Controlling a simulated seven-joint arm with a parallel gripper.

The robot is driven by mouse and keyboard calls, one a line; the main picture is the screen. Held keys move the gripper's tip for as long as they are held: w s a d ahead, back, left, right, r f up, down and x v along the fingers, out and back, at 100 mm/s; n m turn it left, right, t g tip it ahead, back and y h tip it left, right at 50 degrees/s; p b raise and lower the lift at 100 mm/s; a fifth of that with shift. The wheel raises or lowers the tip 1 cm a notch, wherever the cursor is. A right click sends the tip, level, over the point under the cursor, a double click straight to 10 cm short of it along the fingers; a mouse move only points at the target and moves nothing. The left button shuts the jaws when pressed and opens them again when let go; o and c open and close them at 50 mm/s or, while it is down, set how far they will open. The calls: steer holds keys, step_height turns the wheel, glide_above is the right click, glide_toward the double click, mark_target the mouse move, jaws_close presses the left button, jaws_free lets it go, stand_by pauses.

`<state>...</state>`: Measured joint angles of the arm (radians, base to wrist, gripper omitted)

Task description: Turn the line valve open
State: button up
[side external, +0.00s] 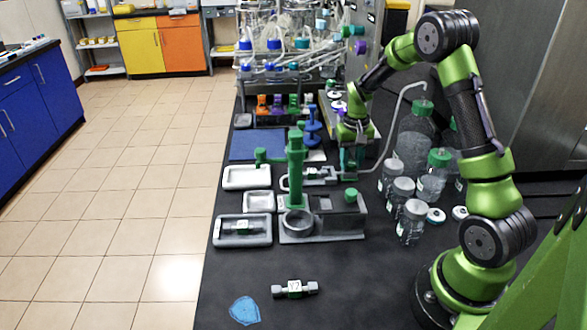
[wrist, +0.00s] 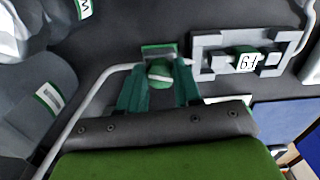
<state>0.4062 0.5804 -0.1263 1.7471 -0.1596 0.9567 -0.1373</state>
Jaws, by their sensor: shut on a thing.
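The line valve (wrist: 158,50) is a small green block on a thin grey line, with a rounded green handle (wrist: 160,72) on it. My gripper (wrist: 160,82) is shut on this handle, one dark green finger on each side. In the side view my gripper (side external: 351,172) points down at the line, and the valve there is mostly hidden by the fingers. The grey line (wrist: 88,98) runs from the valve down to the left, and it also shows in the side view (side external: 388,135). I cannot tell the handle's exact angle.
A grey holder (wrist: 208,42) with a green fitting labelled with a number (wrist: 243,61) lies close to the valve. Glass bottles (side external: 415,135) stand right of my gripper. A green column (side external: 296,170) stands left.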

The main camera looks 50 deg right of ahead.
mark_target(352, 164)
steer(key=shift+d+n, duration=0.1)
steer(key=shift+n, duration=1.5)
steer(key=o, duration=1)
steer(key=shift+o, duration=0.2)
steer(key=shift+r, duration=0.1)
step_height(352, 164, up, 17)
